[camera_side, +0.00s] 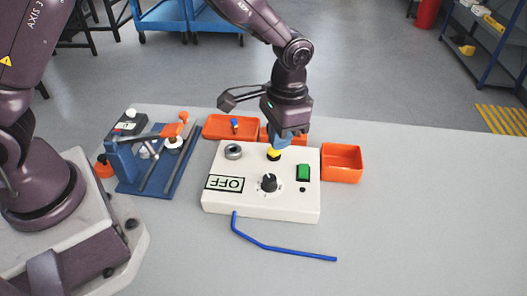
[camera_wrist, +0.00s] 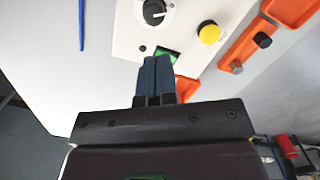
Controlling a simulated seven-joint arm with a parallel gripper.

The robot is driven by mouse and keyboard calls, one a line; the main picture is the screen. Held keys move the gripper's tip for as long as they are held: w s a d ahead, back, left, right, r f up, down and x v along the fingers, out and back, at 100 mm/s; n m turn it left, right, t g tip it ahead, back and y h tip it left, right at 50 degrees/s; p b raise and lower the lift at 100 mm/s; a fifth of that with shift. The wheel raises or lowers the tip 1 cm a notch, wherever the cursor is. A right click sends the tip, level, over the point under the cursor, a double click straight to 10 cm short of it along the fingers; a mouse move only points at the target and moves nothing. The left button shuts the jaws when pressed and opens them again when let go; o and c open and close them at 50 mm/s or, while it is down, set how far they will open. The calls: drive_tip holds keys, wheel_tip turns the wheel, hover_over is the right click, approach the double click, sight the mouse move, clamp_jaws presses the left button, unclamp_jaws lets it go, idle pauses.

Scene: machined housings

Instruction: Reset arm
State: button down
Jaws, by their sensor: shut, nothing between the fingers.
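My gripper (camera_side: 281,140) is shut and empty, pointing down above the back part of the white control box. In the wrist view its blue fingers (camera_wrist: 157,62) are pressed together and cover part of the green switch (camera_wrist: 166,53). The white control box (camera_side: 225,200) carries a yellow button (camera_side: 274,155), a black knob (camera_side: 269,183), a green switch (camera_side: 303,173), a metal ring (camera_side: 233,152) and an OFF label (camera_side: 224,183). In the side view the fingertips are just above or behind the yellow button; I cannot tell whether they touch it.
An orange bin (camera_side: 341,163) stands right of the box, and an orange tray (camera_side: 218,128) lies behind it. A blue fixture (camera_side: 128,165) with tools stands at left. A bent blue rod (camera_side: 285,249) lies in front. The table's right side (camera_side: 430,215) is clear.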

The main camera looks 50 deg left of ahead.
drive_tip(key=s+a+r+n+t, duration=0.1)
drive_tip(key=s+a+r+t, duration=0.2)
drive_tip(key=s+r, duration=0.6)
drive_tip(key=s+a+r+n+t, duration=0.2)
drive_tip(key=s+a+r+t, duration=0.1)
drive_tip(key=s+a+r, duration=0.5)
wheel_tip(320, 180, up, 3)
drive_tip(key=shift+s+r+t, duration=0.1)
drive_tip(key=shift+s+t, duration=0.2)
drive_tip(key=shift+s, duration=0.9)
drive_tip(key=shift+a, duration=0.1)
